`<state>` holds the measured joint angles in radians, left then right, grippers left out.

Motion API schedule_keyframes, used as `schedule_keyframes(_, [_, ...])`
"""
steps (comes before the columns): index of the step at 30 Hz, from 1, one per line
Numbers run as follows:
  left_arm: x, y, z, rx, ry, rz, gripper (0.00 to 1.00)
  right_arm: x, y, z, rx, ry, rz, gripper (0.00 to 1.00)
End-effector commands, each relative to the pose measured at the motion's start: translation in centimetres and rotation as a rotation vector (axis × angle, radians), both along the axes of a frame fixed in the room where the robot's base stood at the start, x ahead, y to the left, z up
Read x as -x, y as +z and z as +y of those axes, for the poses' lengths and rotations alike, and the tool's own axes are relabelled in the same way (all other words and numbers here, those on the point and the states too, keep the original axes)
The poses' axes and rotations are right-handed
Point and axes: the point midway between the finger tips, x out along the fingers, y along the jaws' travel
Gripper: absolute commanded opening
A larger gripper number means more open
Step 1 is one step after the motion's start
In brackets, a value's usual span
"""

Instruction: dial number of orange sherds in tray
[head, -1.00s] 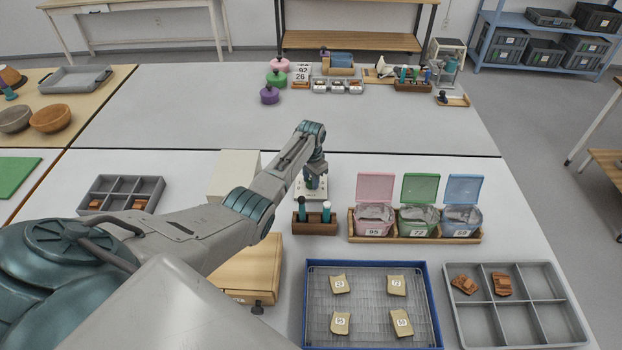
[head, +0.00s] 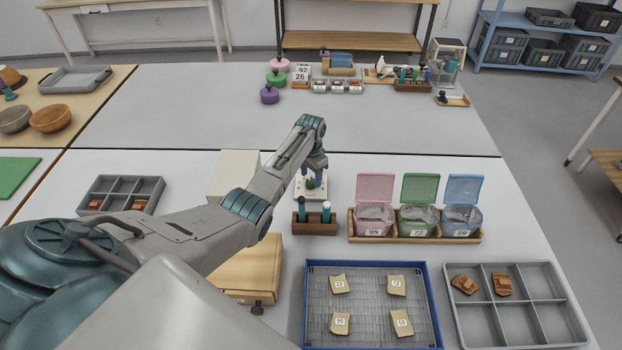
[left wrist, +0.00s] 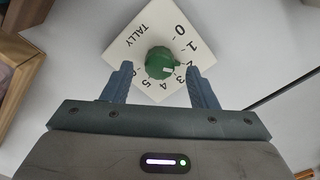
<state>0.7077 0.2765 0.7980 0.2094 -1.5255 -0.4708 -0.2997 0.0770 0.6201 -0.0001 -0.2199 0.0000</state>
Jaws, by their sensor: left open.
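A white TALLY plate (head: 301,194) with a green knob (head: 311,183) stands behind the tube rack. In the left wrist view the plate (left wrist: 134,40) shows numbers 0 to 5 around the knob (left wrist: 158,60); its white mark faces the lower right, around 2 to 3. My left gripper (left wrist: 159,72) is open, with a finger on each side of the knob in the picture and gaps between. Two orange sherds (head: 465,284) (head: 502,284) lie in separate upper compartments of the right grey tray (head: 520,311). My right gripper is not in view.
A blue-rimmed tray (head: 371,264) holds several tan labelled sherds. A tube rack (head: 314,228) and lidded bins (head: 415,239) stand near the plate. A left grey tray (head: 121,184) holds orange-brown pieces. The table's back half is mostly clear.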

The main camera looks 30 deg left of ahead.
Motion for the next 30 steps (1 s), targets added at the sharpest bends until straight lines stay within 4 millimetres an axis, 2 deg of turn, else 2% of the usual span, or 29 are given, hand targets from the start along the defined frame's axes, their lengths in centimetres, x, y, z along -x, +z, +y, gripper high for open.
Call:
schedule_keyframes(6, [-0.1, 4.4, 0.1, -0.002, -0.001, -0.006, 0.53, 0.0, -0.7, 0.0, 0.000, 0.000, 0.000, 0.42])
schedule_keyframes(13, [-0.1, 7.8, 0.0, 0.000, -0.001, -0.002, 0.53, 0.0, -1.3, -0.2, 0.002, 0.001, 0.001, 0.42])
schedule_keyframes(18, [0.0, 8.7, 0.0, 0.000, 0.000, -0.001, 0.53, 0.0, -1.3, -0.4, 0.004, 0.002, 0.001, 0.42])
schedule_keyframes(30, [0.0, 8.8, 0.0, -0.001, 0.000, -0.001, 0.53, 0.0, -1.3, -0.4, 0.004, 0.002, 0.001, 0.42])
